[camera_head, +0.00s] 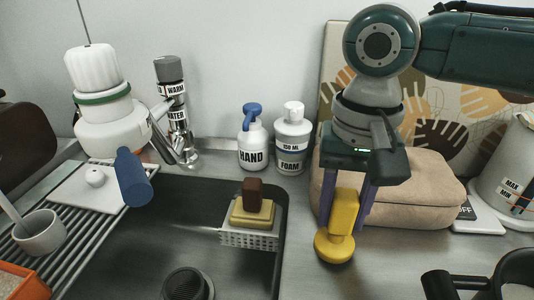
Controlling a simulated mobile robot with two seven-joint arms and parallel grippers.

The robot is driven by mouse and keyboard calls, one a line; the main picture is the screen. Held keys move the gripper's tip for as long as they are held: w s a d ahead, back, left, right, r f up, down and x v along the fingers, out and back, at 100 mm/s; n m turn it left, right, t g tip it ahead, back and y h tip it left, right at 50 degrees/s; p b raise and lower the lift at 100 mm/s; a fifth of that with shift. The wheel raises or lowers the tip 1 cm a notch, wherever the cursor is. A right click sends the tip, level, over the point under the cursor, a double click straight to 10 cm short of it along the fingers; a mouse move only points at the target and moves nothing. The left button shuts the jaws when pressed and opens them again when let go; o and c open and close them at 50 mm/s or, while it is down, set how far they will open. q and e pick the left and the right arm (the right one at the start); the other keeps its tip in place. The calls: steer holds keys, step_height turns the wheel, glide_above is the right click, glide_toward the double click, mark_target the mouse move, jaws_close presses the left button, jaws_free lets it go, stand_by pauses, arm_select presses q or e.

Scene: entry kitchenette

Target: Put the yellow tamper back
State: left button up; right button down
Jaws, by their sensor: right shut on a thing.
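The yellow tamper (345,212) is in the head view right of the sink, its handle up and its round base (333,248) down, slightly tilted. My right gripper (343,208) comes down from above, its purple fingers shut on the tamper's handle. I cannot tell whether the base touches the counter.
A beige rounded case (400,188) lies just behind the tamper. The sink (170,240) with a sponge holder (248,238) is to the left. Soap bottles (252,145) stand behind. Dark-handled items (450,284) are at the lower right; the counter (380,265) in front is clear.

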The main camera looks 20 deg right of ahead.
steer(key=shift+f, duration=0.25)
steer(key=shift+f, duration=0.15)
steer(key=shift+c, duration=2.2)
jaws_free()
steer(key=shift+f, duration=0.1)
steer(key=shift+w+f+b, duration=0.1)
steer(key=shift+b, duration=0.35)
steer(key=shift+f+b, duration=0.1)
steer(key=shift+b, duration=0.45)
steer(key=r, duration=0.3)
steer(key=r+p, duration=0.1)
steer(key=r, duration=0.3)
steer(key=r+p, duration=0.1)
steer(key=r, duration=0.2)
steer(key=shift+a+r, duration=0.25)
steer(key=shift+a, duration=0.05)
